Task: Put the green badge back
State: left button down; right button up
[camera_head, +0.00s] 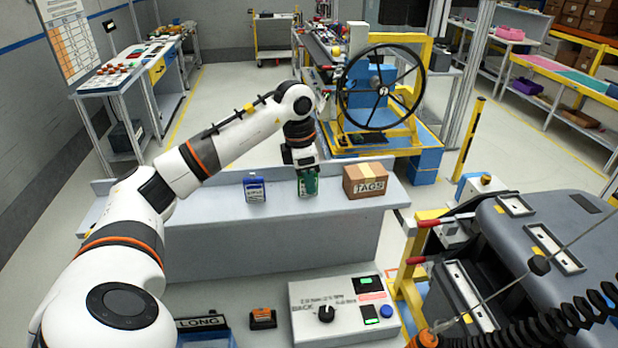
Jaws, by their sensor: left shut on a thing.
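The green badge (308,184) is at the raised grey shelf, between a blue badge and a cardboard box marked TAGS. My left gripper (303,166) points down and is shut on the top of the green badge. The badge is upright; I cannot tell whether its lower edge touches the shelf. The blue badge (254,189) stands upright on the shelf to the left. My right gripper is not in view.
The TAGS box (365,181) stands close right of the green badge. Below the shelf are a control box (342,310) with a knob, an orange item (262,317) and a blue bin marked LONG (205,335). A grey dashboard module (560,235) fills the right.

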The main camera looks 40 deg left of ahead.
pick_arm(q)
jog(key=shift+f, duration=0.1)
jog(key=c, duration=1.8)
grip_release()
jog(key=shift+w+f, duration=0.1)
jog(key=shift+c, duration=0.2)
jog(key=o, duration=0.4)
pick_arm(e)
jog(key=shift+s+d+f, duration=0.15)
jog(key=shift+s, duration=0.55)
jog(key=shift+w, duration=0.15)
